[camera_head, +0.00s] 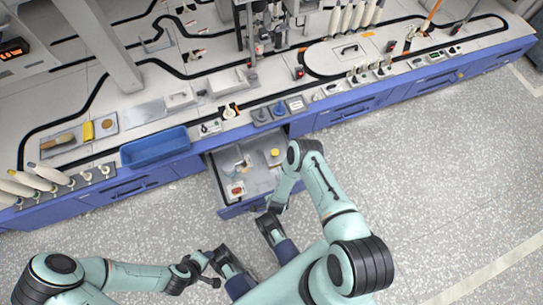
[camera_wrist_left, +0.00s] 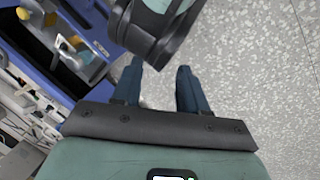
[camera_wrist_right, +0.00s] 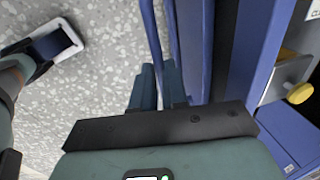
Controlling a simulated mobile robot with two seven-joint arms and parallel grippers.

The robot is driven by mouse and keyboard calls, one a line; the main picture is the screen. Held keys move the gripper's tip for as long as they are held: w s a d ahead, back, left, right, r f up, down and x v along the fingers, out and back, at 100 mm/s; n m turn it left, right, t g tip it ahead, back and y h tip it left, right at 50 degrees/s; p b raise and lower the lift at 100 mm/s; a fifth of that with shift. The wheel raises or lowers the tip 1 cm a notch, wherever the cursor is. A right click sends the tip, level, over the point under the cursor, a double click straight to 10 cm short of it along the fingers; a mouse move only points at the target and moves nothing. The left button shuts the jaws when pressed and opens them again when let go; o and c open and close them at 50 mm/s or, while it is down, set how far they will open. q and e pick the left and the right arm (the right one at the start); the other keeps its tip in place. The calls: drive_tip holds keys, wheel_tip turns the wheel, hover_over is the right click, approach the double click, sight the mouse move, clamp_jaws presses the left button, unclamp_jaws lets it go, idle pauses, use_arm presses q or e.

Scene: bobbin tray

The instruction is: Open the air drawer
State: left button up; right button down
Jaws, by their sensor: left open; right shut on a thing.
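A blue drawer (camera_head: 228,211) in the front of the bench stands pulled out in the head view, with a grey inside and a few small items. I cannot read a label saying it is the air drawer. My right gripper (camera_head: 268,209) is at its front edge. In the right wrist view the fingers (camera_wrist_right: 160,85) are shut on the blue bar handle (camera_wrist_right: 172,45) of the drawer, whose inside shows at right. My left gripper (camera_head: 212,279) is open and empty, low in front of the bench. Its fingers (camera_wrist_left: 158,85) stand apart in the left wrist view.
Inside the drawer are a red round item (camera_head: 237,190) and a yellow one (camera_head: 275,153). A blue bin (camera_head: 155,147) sits on the bench edge to the left. Other shut drawers (camera_head: 350,108) line the bench front. The speckled floor (camera_head: 440,190) at right is clear.

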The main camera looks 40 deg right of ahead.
idle(0.3)
drive_tip(key=c, duration=1.2)
unclamp_jaws()
drive_tip(key=shift+o, duration=0.2)
use_arm(q)
drive_tip(key=s+d+r+g+p, duration=0.1)
drive_tip(key=s+d+r+p, duration=0.1)
drive_tip(key=s+r+p, duration=0.2)
drive_tip(key=shift+s+r+g+h+p, duration=0.35)
drive_tip(key=shift+s+r, duration=0.2)
drive_tip(key=shift+s, duration=0.25)
use_arm(e)
wheel_tip(320, 180, up, 13)
drive_tip(key=s, duration=0.2)
drive_tip(key=shift+s+a, duration=0.3)
drive_tip(key=shift+a, duration=0.05)
use_arm(q)
drive_tip(key=shift+d, duration=0.1)
